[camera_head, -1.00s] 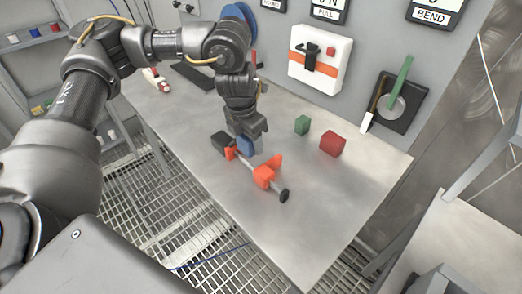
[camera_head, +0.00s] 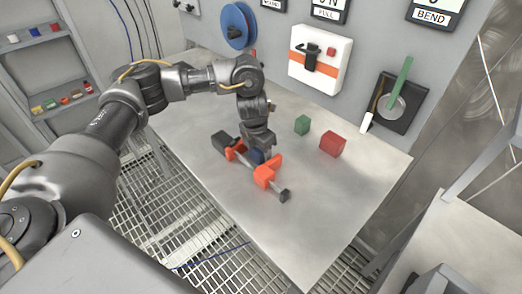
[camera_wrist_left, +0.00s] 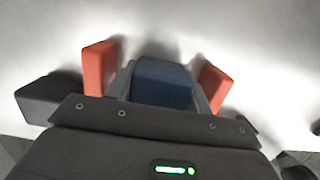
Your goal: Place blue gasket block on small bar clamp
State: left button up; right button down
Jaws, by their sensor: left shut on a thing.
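The small bar clamp (camera_head: 264,176) lies on the steel table, with orange jaws, a dark block at its left end and a dark handle at its right end. The blue gasket block (camera_head: 257,156) is between the clamp's two orange jaws, mostly hidden by my left gripper (camera_head: 259,152). In the left wrist view the blue block (camera_wrist_left: 162,82) sits between my left gripper's fingers, which are shut on it. An orange jaw (camera_wrist_left: 99,67) shows on either side. I cannot tell whether the block touches the bar. My right gripper is not in view.
A green block (camera_head: 302,125) and a red block (camera_head: 332,144) stand on the table (camera_head: 340,195) behind the clamp, to the right. A wall panel with a green lever (camera_head: 401,76) and a white box (camera_head: 320,58) are behind. The table's front right is clear.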

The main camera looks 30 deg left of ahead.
aim_at(256, 148)
pick_arm(q)
jog(key=shift+r, duration=0.1)
jog(key=o, duration=0.7)
jog(key=shift+f, duration=0.2)
jog(key=shift+o, duration=0.7)
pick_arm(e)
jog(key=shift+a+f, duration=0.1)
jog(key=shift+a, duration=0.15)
pick_arm(q)
jog(key=shift+r, duration=0.15)
jog(key=shift+r, duration=0.3)
jog(key=r, duration=0.3)
jog(key=s+r, duration=0.1)
jog(key=r, duration=0.7)
jog(key=shift+s+a+r, duration=0.15)
jog(key=shift+s+a, duration=0.1)
jog(key=shift+s, duration=0.15)
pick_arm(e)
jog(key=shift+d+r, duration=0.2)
